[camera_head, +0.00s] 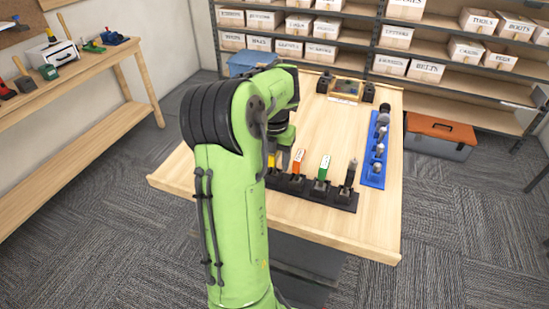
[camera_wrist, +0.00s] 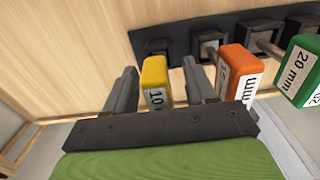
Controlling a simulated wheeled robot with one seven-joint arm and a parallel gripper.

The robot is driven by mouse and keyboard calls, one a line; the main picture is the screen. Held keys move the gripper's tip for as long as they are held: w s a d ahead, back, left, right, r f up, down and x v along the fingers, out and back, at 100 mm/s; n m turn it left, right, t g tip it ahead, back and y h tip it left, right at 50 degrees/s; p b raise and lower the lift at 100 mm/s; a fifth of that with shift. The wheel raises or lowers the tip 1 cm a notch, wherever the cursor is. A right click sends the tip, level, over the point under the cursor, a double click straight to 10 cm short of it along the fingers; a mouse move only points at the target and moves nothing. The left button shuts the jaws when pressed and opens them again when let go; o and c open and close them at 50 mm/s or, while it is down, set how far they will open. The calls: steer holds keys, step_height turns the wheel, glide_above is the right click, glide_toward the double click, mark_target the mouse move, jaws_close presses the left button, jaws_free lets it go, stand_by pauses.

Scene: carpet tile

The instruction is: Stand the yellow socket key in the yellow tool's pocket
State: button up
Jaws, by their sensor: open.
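The yellow socket key (camera_wrist: 155,75), its label starting with "10", is upright at the left end of the black rack (camera_wrist: 183,38) in the wrist view. Its pocket (camera_wrist: 156,45) lies directly behind the handle, which hides the shaft and where it meets the pocket. My gripper (camera_wrist: 158,68) is open, with one finger on each side of the yellow handle. A gap shows on the left, and a wider one on the right. In the head view, a sliver of the yellow key (camera_head: 271,160) shows beside my green arm, which covers much of the gripper.
Orange (camera_head: 298,160), green (camera_head: 323,167) and black (camera_head: 350,173) tools stand in the same rack, the orange one close to my right finger. A blue rack (camera_head: 371,172) with metal pieces is to the right. The table (camera_head: 325,128) is clear behind the row.

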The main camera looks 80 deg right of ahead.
step_height(320, 180, up, 16)
steer(key=p, duration=0.7)
steer(key=shift+f, duration=0.15)
